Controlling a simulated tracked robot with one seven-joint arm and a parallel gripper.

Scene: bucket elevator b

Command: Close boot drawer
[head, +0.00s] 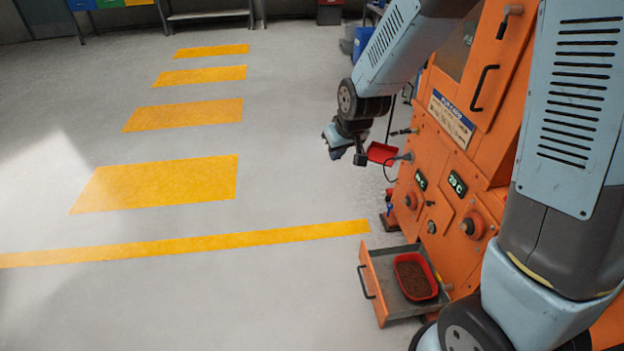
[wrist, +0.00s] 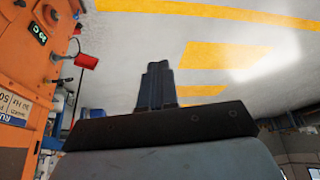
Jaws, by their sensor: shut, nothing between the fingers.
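The boot drawer (head: 374,285) is pulled out at the foot of the orange machine, with its orange front facing left and a dark handle (head: 365,282) on it. A red tray (head: 431,265) of brown granules sits inside the drawer. My gripper (head: 347,150) hangs in the air left of the machine, above and behind the drawer and well apart from it. Its fingers (wrist: 157,86) are together and empty in the wrist view. The drawer is not seen in the wrist view.
The orange machine (head: 470,180) carries levers, knobs and a door handle (head: 484,88). A red scoop-like part (head: 382,153) juts out close to my gripper; it also shows in the wrist view (wrist: 86,61). The grey floor left of the drawer is clear, with yellow markings (head: 160,185).

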